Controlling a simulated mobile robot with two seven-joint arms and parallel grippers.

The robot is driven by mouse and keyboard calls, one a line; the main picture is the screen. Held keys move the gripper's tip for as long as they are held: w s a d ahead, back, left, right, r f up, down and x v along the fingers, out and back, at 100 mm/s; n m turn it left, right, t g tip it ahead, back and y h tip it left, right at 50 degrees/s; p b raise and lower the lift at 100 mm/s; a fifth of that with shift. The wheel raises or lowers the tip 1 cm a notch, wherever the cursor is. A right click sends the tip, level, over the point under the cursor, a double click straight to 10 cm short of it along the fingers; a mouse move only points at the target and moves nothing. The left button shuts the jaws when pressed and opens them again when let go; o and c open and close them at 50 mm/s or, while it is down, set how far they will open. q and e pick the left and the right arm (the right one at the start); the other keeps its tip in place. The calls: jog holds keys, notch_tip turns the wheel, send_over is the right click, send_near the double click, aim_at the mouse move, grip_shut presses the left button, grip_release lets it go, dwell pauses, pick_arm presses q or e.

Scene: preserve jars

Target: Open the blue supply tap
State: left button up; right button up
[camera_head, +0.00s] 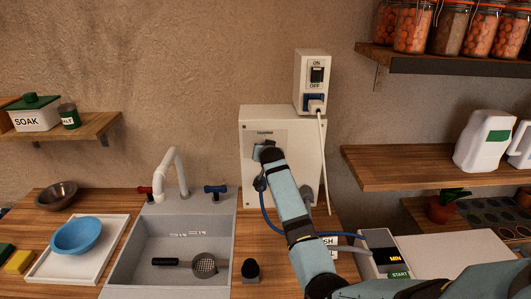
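A blue-handled tap (215,190) stands on the back rim of the grey sink (225,235), right of the white spout (173,170). Its handle lies crosswise. My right arm comes in from the lower right and reaches to the front of a white wall box (311,140). My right gripper (268,151) is at the box's small grey panel, to the right of and above the blue-handled tap and apart from it. My own wrist hides its fingers, so whether it holds anything is hidden. My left gripper is out of view.
A red-handled tap (144,192) is left of the spout. A blue hose (267,222) hangs below the box beside my arm. A black-handled strainer (204,264) lies in the sink. A socket with an ON/OFF switch (317,74) is above. A jar shelf (450,66) juts out upper right.

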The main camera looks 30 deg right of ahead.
jog(key=shift+d+r, duration=0.1)
jog(key=shift+r, duration=0.05)
dwell(0.4)
jog(key=o, duration=0.9)
jog(key=b+v, duration=0.2)
jog(key=v, duration=1.1)
jog(key=shift+s+a+b, duration=0.25)
jog(key=shift+a+b, duration=0.05)
jog(key=shift+b, duration=0.05)
